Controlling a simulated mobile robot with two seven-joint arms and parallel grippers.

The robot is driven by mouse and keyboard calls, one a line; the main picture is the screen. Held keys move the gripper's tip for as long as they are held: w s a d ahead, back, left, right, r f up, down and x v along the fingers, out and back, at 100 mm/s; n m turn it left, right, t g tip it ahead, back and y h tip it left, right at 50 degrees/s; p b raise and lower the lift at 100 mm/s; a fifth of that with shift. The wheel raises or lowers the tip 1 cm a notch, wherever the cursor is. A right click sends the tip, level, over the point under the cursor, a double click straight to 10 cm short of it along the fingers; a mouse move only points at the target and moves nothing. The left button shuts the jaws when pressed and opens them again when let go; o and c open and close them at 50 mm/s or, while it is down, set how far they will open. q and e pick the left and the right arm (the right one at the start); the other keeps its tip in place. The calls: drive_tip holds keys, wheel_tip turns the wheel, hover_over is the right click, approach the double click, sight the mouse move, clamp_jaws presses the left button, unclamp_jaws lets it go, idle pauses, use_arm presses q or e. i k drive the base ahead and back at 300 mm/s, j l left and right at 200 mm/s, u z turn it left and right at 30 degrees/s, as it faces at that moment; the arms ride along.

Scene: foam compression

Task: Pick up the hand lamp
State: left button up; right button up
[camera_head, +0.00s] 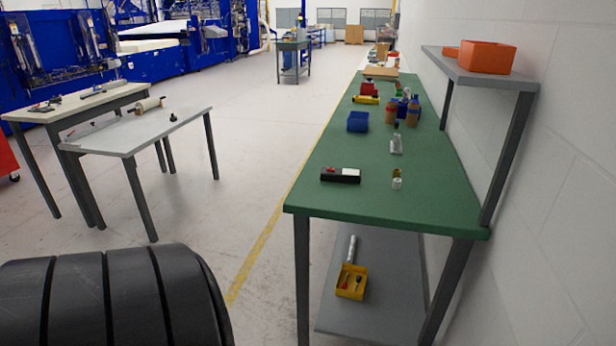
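I cannot tell for sure which object is the hand lamp. On the near part of the green-topped workbench (330,197) lies a black and light grey oblong item (340,175) with a small red spot. A slim silver item (396,144) lies further back on the same top. A silver tube-like item (351,249) is on the grey lower shelf (390,300), behind a yellow bin (352,281). All are too small to identify. Neither of my grippers is in view.
A blue bin (358,122), bottles (413,112) and a small pale jar (396,183) stand on the workbench. An orange box (487,56) sits on the raised shelf (478,76) by the wall. A grey table (140,132) stands left. The floor between is clear.

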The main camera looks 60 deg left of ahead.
sight(352, 176)
drive_tip(key=i+j+u, duration=0.1)
drive_tip(key=u, duration=0.3)
drive_tip(key=i+j+u, duration=0.15)
drive_tip(key=u, duration=0.3)
drive_tip(key=i+u, duration=0.2)
drive_tip(key=u, duration=0.2)
drive_tip(key=i+u, duration=0.15)
drive_tip(key=u, duration=0.25)
